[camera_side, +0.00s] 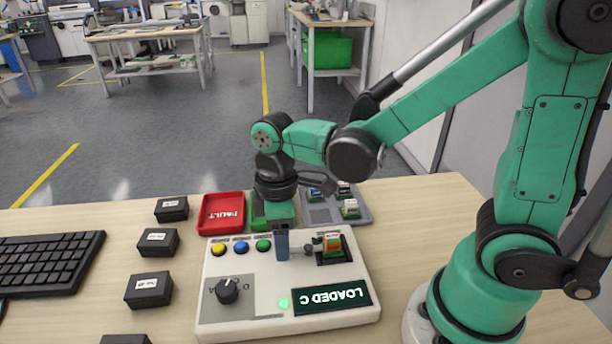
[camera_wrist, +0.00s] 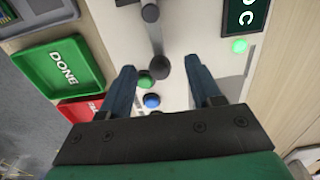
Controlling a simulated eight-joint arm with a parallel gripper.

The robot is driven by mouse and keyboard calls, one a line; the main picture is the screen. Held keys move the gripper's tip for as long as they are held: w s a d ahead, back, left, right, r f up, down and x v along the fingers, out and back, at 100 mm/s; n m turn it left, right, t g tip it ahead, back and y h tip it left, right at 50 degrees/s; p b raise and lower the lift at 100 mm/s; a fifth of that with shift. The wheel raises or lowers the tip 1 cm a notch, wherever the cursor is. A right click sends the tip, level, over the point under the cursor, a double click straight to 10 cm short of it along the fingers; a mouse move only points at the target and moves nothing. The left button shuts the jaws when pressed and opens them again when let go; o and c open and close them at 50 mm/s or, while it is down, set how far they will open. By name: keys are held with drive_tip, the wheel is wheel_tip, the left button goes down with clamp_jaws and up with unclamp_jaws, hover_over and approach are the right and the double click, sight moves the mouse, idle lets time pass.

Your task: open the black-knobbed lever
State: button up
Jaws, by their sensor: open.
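The black-knobbed lever is on the white control box (camera_side: 235,320). In the wrist view its dark round knob (camera_wrist: 162,66) is at the end of a grey bar, which runs up the picture to a smaller dark round part. My gripper (camera_wrist: 162,64) is open, and its two blue fingers appear on either side of the knob without visible contact. In the side view my gripper (camera_side: 282,246) points down over the box, just left of small dark round parts (camera_side: 308,251) of the lever. The finger hides part of it, and I cannot tell the knob's height relative to the fingertips.
The box has yellow, blue and green buttons (camera_side: 263,245), a dial (camera_side: 227,291), a lit green lamp (camera_side: 284,303), a "LOADED C" display (camera_side: 320,298) and an orange-green block (camera_side: 333,243). Behind are red (camera_side: 221,230) and green (camera_wrist: 62,68) trays. Black boxes (camera_side: 148,289) stand left.

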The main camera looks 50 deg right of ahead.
drive_tip(key=shift+f, duration=0.15)
clamp_jaws()
